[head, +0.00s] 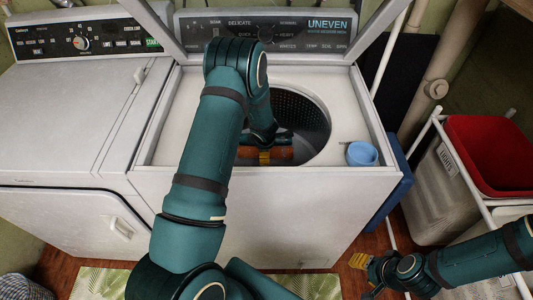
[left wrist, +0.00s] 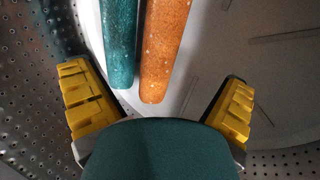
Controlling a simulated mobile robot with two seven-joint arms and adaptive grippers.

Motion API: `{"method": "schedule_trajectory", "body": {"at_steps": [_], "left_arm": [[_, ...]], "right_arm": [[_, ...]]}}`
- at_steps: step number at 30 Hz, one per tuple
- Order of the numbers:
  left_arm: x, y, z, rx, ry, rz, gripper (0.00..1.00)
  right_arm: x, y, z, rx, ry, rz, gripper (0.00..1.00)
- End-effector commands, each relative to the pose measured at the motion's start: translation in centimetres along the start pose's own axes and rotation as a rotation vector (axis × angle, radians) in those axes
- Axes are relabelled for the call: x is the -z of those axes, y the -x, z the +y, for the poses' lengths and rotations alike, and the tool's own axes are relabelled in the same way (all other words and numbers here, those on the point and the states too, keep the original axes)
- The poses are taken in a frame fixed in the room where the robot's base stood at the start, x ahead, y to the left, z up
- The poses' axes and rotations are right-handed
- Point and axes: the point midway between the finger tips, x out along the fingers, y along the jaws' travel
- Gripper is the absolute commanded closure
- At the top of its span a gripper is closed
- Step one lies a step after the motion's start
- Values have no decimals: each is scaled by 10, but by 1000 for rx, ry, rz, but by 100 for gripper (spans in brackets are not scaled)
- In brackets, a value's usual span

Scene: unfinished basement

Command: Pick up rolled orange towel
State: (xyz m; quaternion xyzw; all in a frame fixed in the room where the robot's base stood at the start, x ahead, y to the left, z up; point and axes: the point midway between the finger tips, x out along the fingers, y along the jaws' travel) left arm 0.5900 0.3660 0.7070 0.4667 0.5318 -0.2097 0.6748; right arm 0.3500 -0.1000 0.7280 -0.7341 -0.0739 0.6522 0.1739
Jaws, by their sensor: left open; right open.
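The rolled orange towel (left wrist: 165,45) lies inside the washer drum beside a rolled teal towel (left wrist: 119,40) in the left wrist view. Part of the orange towel (head: 284,153) also shows in the head view, low in the drum opening, partly covered by my left arm. My left gripper (left wrist: 155,80) is open inside the drum. Its yellow fingers stand apart on either side of the two towels' near ends, with nothing gripped. In the head view this gripper is mostly hidden behind its own arm. My right gripper (head: 365,264) is open and empty, low in front of the washer.
The open top-loading washer (head: 300,225) has a round opening whose rim surrounds my left arm. A blue cup (head: 362,154) stands on its right front corner. A dryer (head: 60,130) stands left. A hamper with a red bin (head: 490,150) stands right.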

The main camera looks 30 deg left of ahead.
Motion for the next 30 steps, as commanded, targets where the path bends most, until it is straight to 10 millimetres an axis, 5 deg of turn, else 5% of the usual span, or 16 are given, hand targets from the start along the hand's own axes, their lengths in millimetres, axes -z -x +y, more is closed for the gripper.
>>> {"method": "schedule_trajectory", "body": {"at_steps": [19,29,30], "left_arm": [[-3,-74,0,-1,-2,1,0],[-4,-80,1,-1,0,-1,0],[-4,-80,1,-1,0,-1,7]], "right_arm": [[2,-15,6,-1,1,8,53],[2,-16,6,-1,1,9,53],[2,-16,6,-1,1,9,53]]}}
